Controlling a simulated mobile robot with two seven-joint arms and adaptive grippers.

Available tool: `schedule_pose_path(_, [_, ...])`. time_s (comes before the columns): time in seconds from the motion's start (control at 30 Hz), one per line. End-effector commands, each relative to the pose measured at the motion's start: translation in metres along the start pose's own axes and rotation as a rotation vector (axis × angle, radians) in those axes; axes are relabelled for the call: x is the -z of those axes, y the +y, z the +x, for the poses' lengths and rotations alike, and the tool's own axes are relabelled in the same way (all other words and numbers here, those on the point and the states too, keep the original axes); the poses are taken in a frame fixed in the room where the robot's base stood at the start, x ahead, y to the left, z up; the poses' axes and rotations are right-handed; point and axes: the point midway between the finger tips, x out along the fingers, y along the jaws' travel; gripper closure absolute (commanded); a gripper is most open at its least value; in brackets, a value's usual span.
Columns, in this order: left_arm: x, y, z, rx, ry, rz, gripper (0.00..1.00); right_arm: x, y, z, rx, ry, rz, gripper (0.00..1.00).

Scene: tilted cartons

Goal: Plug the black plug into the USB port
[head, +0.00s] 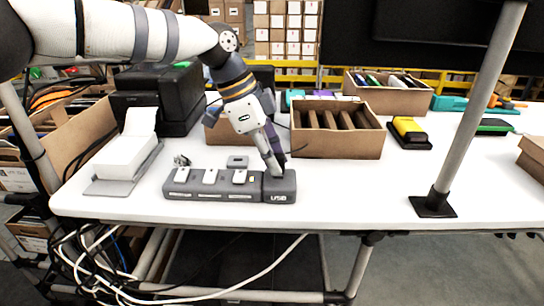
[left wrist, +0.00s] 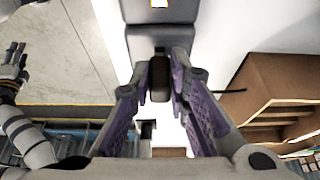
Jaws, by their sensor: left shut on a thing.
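The grey port strip (head: 225,194) lies near the table's front edge, with "USB" printed on its right end block. My left gripper (head: 274,172) points down at that block from above. In the left wrist view, its purple-sided fingers (left wrist: 160,84) are shut on the black plug (left wrist: 159,79). The plug's far end is close to the grey strip (left wrist: 162,38); I cannot tell whether it is in the port. The USB port itself is hidden by the gripper. What looks like my right gripper (left wrist: 14,62) shows at the left of the wrist view, too small to judge its fingers.
An open divided carton (head: 337,146) stands right behind the gripper. A small grey box (head: 237,161) lies behind the strip. A white stack (head: 125,155) and black machine (head: 158,98) stand to the left. A grey post (head: 462,120) rises at right.

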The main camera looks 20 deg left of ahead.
Motion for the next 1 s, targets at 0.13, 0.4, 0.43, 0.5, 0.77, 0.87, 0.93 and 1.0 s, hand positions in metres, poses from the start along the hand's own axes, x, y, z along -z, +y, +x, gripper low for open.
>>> schedule_pose_path(0.13, [-0.001,0.0,0.002,0.0,0.0,0.0,1.0,0.0,0.0,0.0,0.0,0.0,0.0,0.6])
schedule_pose_path(0.4, [-0.003,0.0,0.007,-0.001,0.0,0.0,1.0,0.0,0.0,0.0,0.0,-0.001,0.0,0.6])
schedule_pose_path(0.43, [-0.003,0.0,0.008,-0.001,0.0,0.0,1.0,0.0,0.0,0.0,0.0,-0.001,0.0,0.6])
schedule_pose_path(0.5, [-0.004,0.0,0.009,-0.001,0.0,-0.001,1.0,0.0,0.0,0.0,0.0,-0.001,0.0,0.6])
schedule_pose_path(0.77, [-0.005,0.0,0.012,-0.001,0.0,0.0,0.61,0.0,0.0,0.0,0.0,-0.001,0.0,0.6])
schedule_pose_path(0.87, [-0.005,0.0,0.012,-0.001,0.0,0.0,0.61,0.0,0.0,0.0,0.0,-0.001,0.0,0.6])
schedule_pose_path(0.93, [-0.005,0.0,0.011,-0.001,0.0,0.0,0.61,0.0,0.0,0.0,0.0,-0.001,0.0,0.6])
schedule_pose_path(1.0, [-0.005,0.0,0.011,-0.001,0.0,0.0,0.61,0.0,0.0,0.0,0.0,-0.001,0.0,0.6])
